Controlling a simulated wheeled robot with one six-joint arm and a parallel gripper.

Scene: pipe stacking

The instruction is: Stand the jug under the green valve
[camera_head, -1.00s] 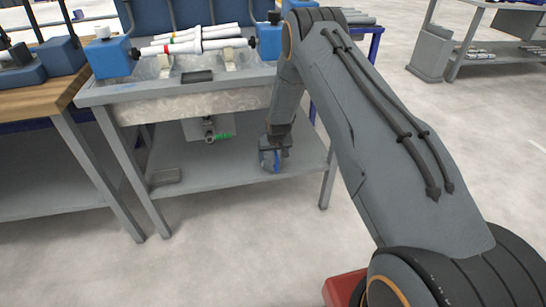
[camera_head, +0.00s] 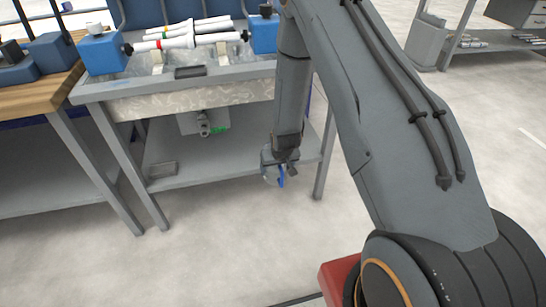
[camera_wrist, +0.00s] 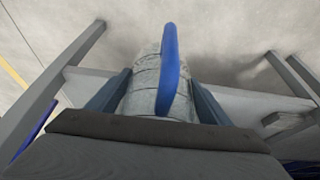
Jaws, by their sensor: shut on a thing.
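The green valve (camera_head: 217,130) is a small green handle on a fitting under the sink bench, above the lower shelf. My gripper (camera_head: 279,167) is at the front edge of that shelf, to the right of the valve and apart from it. It is shut on the jug (camera_wrist: 148,85), a pale grey ribbed body with a blue handle (camera_wrist: 170,70). In the wrist view the jug sits between the two fingers. In the head view only a bit of the jug and its blue handle (camera_head: 281,177) shows, partly hidden by the gripper.
The lower shelf (camera_head: 215,168) has free room below the valve. A small grey block (camera_head: 162,169) lies on its left part. The bench's right front leg (camera_head: 325,160) stands to the right of my gripper. White pipes (camera_head: 190,40) lie on top.

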